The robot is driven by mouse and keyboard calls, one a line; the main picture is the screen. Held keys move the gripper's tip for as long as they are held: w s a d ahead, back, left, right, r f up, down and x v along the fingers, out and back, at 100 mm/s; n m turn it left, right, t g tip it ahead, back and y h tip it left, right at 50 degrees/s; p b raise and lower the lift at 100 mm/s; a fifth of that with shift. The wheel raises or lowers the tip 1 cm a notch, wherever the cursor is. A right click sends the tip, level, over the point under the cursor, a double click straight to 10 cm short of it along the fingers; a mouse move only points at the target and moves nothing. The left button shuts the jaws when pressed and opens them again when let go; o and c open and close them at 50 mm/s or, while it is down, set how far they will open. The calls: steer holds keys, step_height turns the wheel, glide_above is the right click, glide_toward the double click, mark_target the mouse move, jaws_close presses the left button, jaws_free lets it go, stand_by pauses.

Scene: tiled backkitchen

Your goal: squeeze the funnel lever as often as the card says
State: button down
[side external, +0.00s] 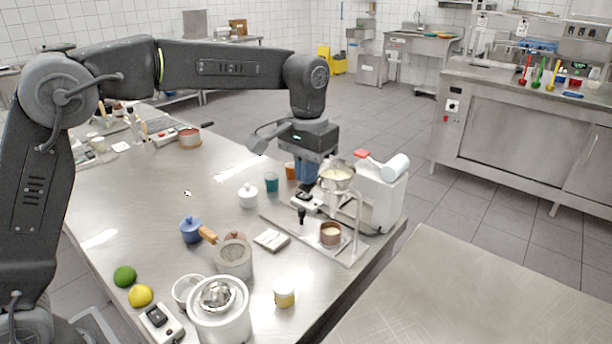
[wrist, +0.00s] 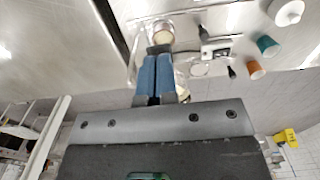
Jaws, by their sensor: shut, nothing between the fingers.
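A metal funnel (side external: 336,180) with pale contents sits in a stand whose base plate (side external: 352,252) lies near the table's right edge. A copper cup (side external: 330,236) with pale contents stands on the plate below it; the cup also shows in the wrist view (wrist: 162,33). My gripper (side external: 305,190) is shut and empty, its blue fingers together beside the funnel's left side. In the wrist view my gripper (wrist: 159,50) partly covers the funnel. I cannot make out the lever clearly or whether the fingers touch it. No readable card shows; a small flat pale object (side external: 272,240) lies left of the plate.
A white machine (side external: 380,195) stands close behind the funnel. A teal cup (side external: 271,182), an orange cup (wrist: 254,70) and a white lidded pot (side external: 248,196) stand nearby. The table's left-middle is mostly clear.

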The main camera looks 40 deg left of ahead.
steer(key=shift+r, duration=2.6)
step_height(320, 180, up, 4)
steer(key=shift+f, duration=3)
steer(key=shift+f, duration=0.25)
steer(key=shift+f, duration=1.4)
steer(key=shift+r, duration=2.65)
